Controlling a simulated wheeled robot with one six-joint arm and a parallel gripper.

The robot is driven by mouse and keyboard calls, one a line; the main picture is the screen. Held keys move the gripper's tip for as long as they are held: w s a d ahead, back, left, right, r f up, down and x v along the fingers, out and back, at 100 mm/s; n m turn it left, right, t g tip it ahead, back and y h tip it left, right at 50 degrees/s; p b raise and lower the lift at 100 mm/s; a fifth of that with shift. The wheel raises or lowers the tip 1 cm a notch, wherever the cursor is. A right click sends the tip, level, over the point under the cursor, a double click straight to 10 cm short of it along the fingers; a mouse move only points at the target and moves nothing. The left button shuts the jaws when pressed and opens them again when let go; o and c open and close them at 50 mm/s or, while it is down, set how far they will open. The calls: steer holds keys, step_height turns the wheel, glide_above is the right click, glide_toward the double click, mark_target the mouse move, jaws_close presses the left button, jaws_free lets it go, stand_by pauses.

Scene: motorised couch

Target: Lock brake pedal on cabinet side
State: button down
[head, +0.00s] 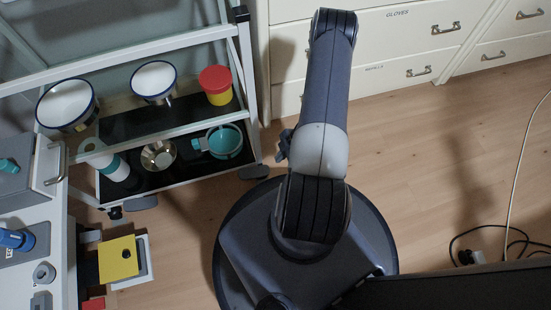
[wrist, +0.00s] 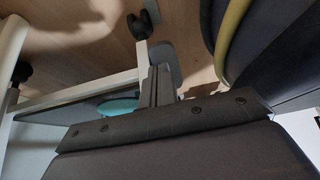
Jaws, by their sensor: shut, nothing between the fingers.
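The trolley (head: 205,130) stands left of my arm. A grey pedal (head: 253,171) sits low at its right corner, on the side nearer the cabinet (head: 390,50). Another grey pedal (head: 140,203) is by the caster at its near left corner. In the wrist view my gripper (wrist: 160,70) is shut and empty, pointing down beside the trolley's white frame. A grey pedal (wrist: 172,55) shows just beyond the fingertips, partly hidden by them. I cannot tell whether they touch, or whether the pedal is up or down. In the head view my arm hides the gripper.
The trolley holds white bowls (head: 153,80), a red and yellow pot (head: 216,84) and a turquoise bowl (head: 225,141). A yellow box (head: 118,258) lies at lower left. Cables (head: 490,235) lie on the floor at right. Wood floor is open right of my arm.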

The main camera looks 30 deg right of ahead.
steer(key=s+d+r+p, duration=0.1)
steer(key=d+r, duration=0.2)
steer(key=d, duration=0.2)
steer(key=shift+s+d+p, duration=0.2)
steer(key=shift+s+p, duration=0.05)
steer(key=shift+p, duration=0.05)
